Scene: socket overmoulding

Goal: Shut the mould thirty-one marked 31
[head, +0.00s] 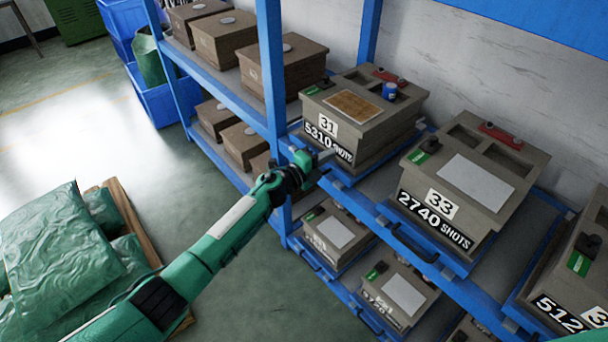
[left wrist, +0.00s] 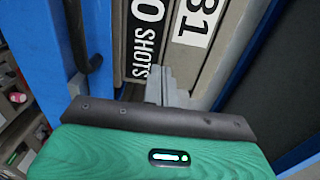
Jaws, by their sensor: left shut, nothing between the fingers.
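Mould 31 (head: 362,110) is a grey-brown block on a blue shelf. It has a tan plate on top, a white "31" label and a black "5310 SHOTS" plate on its front. A seam runs around its side; I cannot tell whether its halves are fully together. In the left wrist view, the mould's front (left wrist: 190,55) shows its labels sideways. My left gripper (head: 328,155) is at the mould's front, by the shots plate. Its fingers (left wrist: 166,85) are together and empty. I cannot tell whether they touch the mould. My right gripper is out of view.
Mould 33 (head: 470,180) stands to the right on its blue tray with a dark handle (head: 408,243). A blue rack post (head: 271,80) rises left of mould 31. More moulds fill the lower shelf. Green sacks (head: 65,245) lie on a pallet at left. Floor between is clear.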

